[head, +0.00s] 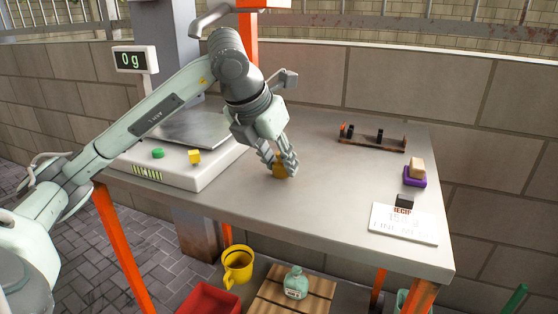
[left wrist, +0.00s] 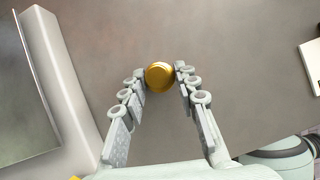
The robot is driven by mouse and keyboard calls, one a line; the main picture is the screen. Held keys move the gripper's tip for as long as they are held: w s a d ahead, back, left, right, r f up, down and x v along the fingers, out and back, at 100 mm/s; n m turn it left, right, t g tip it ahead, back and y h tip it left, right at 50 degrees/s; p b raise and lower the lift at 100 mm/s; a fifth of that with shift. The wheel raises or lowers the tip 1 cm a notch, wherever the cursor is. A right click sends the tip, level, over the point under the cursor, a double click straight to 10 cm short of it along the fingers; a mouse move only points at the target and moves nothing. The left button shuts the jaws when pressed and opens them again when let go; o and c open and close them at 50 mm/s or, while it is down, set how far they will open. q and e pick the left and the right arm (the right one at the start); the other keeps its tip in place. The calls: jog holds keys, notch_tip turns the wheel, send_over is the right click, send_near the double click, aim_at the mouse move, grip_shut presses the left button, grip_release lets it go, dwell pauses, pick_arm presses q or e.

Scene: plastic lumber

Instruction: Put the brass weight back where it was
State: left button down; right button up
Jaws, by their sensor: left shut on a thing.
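The brass weight (head: 279,169) is a small golden cylinder near the middle of the grey table, just right of the scale. My left gripper (head: 281,164) reaches down over it with its fingers on either side. In the left wrist view the weight (left wrist: 159,76) sits between the fingertips of my left gripper (left wrist: 160,77), which is shut on it. I cannot tell whether its base touches the table. The scale (head: 203,176) has a steel plate, and its display (head: 130,60) reads 0 g. My right gripper is not in view.
A rack (head: 373,143) with dark pieces stands at the back right. A purple block (head: 414,177) with a tan piece and a white sign (head: 404,224) are at the right.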

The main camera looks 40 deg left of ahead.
pick_arm(q)
jog(key=shift+f, duration=0.1)
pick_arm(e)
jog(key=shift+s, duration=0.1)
pick_arm(q)
jog(key=c, duration=1.5)
grip_release()
jog(key=o, duration=0.4)
jog(key=shift+c, duration=0.2)
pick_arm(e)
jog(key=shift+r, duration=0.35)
pick_arm(q)
jog(key=p+v, duration=0.1)
jog(key=v, duration=1.1)
jog(key=shift+p, duration=0.3)
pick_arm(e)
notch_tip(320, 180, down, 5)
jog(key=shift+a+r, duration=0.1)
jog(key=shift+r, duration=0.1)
